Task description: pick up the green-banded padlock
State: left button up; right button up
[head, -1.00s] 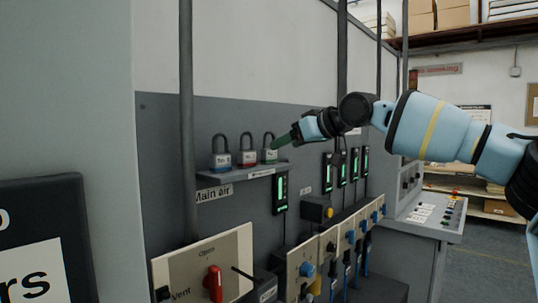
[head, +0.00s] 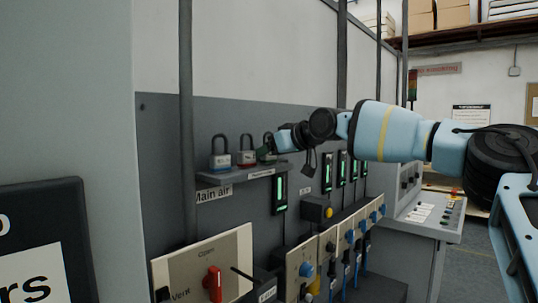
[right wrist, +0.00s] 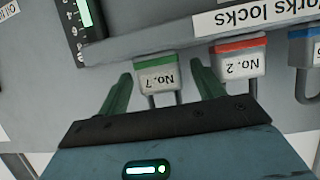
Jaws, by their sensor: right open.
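The green-banded padlock (right wrist: 158,76), labelled "No. 7", stands on the small shelf (head: 232,176) at the right end of a row of three. My right gripper (right wrist: 161,71) is open. In the right wrist view, which is upside down, its green fingers lie on either side of the padlock's body, with a gap at each side. My left gripper is not in view.
The red-banded padlock "No. 2" (right wrist: 238,58) stands close beside one finger. A blue-banded padlock (head: 220,160) is farther left. Green-lit gauges (head: 280,190) hang on the panel below and right of the shelf. Upright pipes (head: 187,120) run in front of the wall.

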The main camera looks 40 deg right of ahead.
jog(key=c, duration=1.1)
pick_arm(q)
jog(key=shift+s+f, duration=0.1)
pick_arm(e)
jog(key=shift+c, duration=0.3)
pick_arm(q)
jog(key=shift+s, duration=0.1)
pick_arm(e)
jog(key=shift+r, duration=0.15)
